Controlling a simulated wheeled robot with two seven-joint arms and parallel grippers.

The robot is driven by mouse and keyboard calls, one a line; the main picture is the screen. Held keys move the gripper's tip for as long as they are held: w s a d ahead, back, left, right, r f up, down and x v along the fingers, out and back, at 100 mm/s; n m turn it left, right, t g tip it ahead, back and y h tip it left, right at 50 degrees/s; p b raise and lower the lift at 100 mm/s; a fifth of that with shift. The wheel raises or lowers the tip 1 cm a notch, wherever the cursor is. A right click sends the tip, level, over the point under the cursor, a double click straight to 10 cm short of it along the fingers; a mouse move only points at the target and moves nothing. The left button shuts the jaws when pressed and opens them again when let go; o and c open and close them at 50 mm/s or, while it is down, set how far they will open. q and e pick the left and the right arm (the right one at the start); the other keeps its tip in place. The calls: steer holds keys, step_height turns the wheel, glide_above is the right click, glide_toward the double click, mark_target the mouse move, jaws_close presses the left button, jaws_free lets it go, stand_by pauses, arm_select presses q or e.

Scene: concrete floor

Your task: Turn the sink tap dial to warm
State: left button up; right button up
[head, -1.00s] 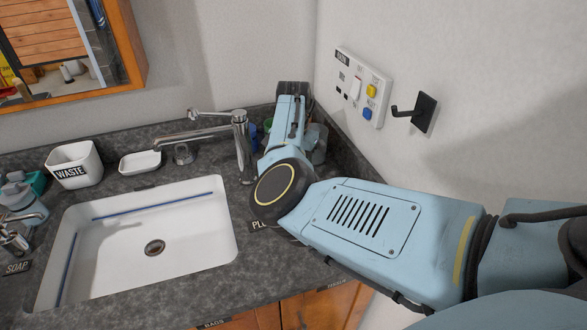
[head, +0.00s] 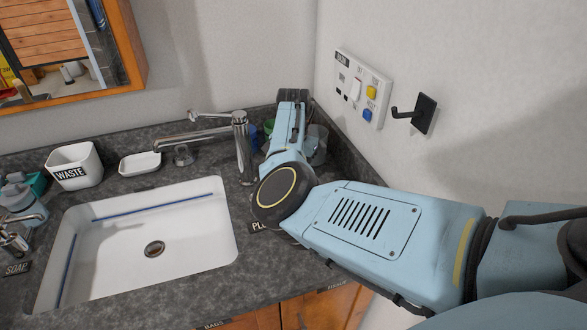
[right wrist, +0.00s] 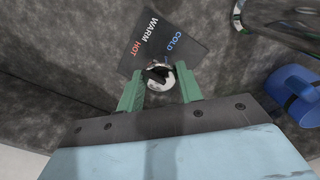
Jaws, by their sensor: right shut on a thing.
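The sink tap dial (right wrist: 160,75) is a small, shiny round knob with a dark part on its face, seen in the right wrist view. It sits at the lower edge of a dark plate (right wrist: 166,38) lettered WARM, HOT and COLD. My right gripper (right wrist: 160,86) is shut on the dial, one green finger on each side. Which word the dial points to is too small to tell. In the head view my right arm hides the dial. My left gripper is not in view.
The white sink (head: 205,240) lies left of my right arm. A blue object (right wrist: 300,90) is right of the gripper. A switch panel (head: 360,88) and hook (head: 420,112) are on the right wall.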

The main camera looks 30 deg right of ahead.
steer(key=shift+d+r+m+p, duration=0.1)
steer(key=shift+r+m+p, duration=0.05)
steer(key=shift+m+p, duration=1.4)
steer(key=shift+m, duration=0.25)
steer(key=shift+m+p, duration=0.55)
steer(key=shift+m, duration=0.65)
steer(key=shift+m+p, duration=0.4)
steer(key=shift+m, duration=1.1)
steer(key=o, duration=1)
